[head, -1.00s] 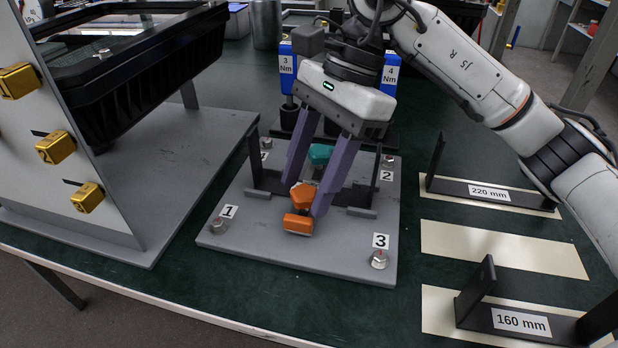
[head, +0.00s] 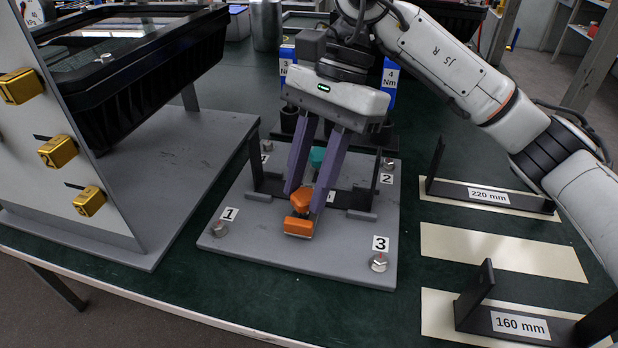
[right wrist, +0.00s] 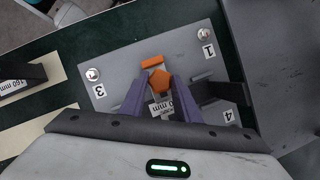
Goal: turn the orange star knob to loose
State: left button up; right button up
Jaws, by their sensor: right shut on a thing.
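The orange star knob (head: 302,200) stands near the front middle of a grey plate (head: 345,258). It also shows in the right wrist view (right wrist: 159,82). My right gripper (head: 304,201) reaches down from the back right, and its two purple fingers are shut on the knob from both sides. An orange block (head: 298,227) sits just in front of the knob, clear of the fingers in the right wrist view. A teal knob (head: 317,156) lies behind the fingers, partly hidden. My left gripper is not in view.
Black brackets (head: 262,178) flank the knob. Bolts marked 1 (head: 219,229) and 3 (head: 379,262) stand at the plate's front corners. A panel with gold knobs (head: 58,150) is at left. Black gauges (head: 490,196) lie on pale strips at right. Torque tools stand behind.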

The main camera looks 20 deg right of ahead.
jog(key=n, duration=0.2)
jog(key=n+g+h+p, duration=0.1)
jog(key=n, duration=0.1)
jog(key=shift+w+a+r+n, duration=0.1)
jog(key=shift+r+n, duration=0.1)
jog(key=shift+n, duration=0.1)
jog(key=n+h+p, duration=0.1)
jog(key=n, duration=0.1)
jog(key=n+g+p, duration=0.1)
jog(key=n+p, duration=0.1)
jog(key=shift+w+a+n+h, duration=0.1)
jog(key=shift+a+n+h, duration=0.05)
jog(key=shift+n+h, duration=0.2)
jog(key=n+h+p, duration=0.1)
jog(key=n+p, duration=0.1)
jog(key=n, duration=0.1)
jog(key=shift+a+h, duration=0.1)
jog(key=shift+h, duration=0.15)
jog(key=n+h+p, duration=0.1)
jog(key=n, duration=0.2)
jog(key=shift+a+f+n, duration=0.1)
jog(key=shift+n, duration=0.15)
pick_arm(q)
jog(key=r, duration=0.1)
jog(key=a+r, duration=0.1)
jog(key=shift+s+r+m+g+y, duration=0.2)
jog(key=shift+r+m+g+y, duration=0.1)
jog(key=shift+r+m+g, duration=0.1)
pick_arm(e)
jog(key=shift+n, duration=0.3)
